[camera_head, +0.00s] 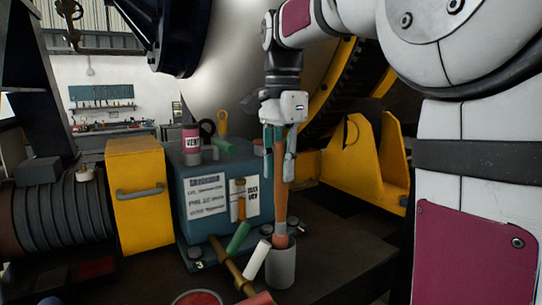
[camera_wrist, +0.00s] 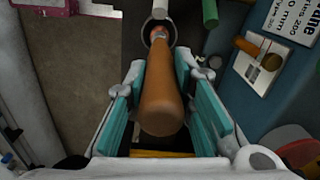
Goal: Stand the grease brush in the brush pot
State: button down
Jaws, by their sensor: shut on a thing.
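The grease brush (camera_head: 280,200) has a long orange-brown handle and hangs nearly upright below my gripper (camera_head: 279,150). The gripper is shut on the handle; in the wrist view the handle (camera_wrist: 162,95) lies between the teal finger pads of my gripper (camera_wrist: 172,112). The brush pot (camera_head: 281,268) is a grey cylinder on the dark surface beneath. The brush's lower end is at the pot mouth and appears inside it; the bristles are mostly hidden. The pot's rim (camera_wrist: 147,38) shows around the brush's far end in the wrist view.
A white cylinder (camera_head: 254,260) and a green one (camera_head: 238,238) lean just left of the pot, near a brown stick (camera_head: 236,275). The dark surface right of the pot looks clear.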

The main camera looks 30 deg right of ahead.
aim_at(282, 141)
jog(key=shift+f+b, duration=0.3)
jog(key=shift+f, duration=1.5)
jog(key=c, duration=1.3)
grip_release()
notch_tip(282, 141, up, 12)
jog(key=shift+s, duration=0.1)
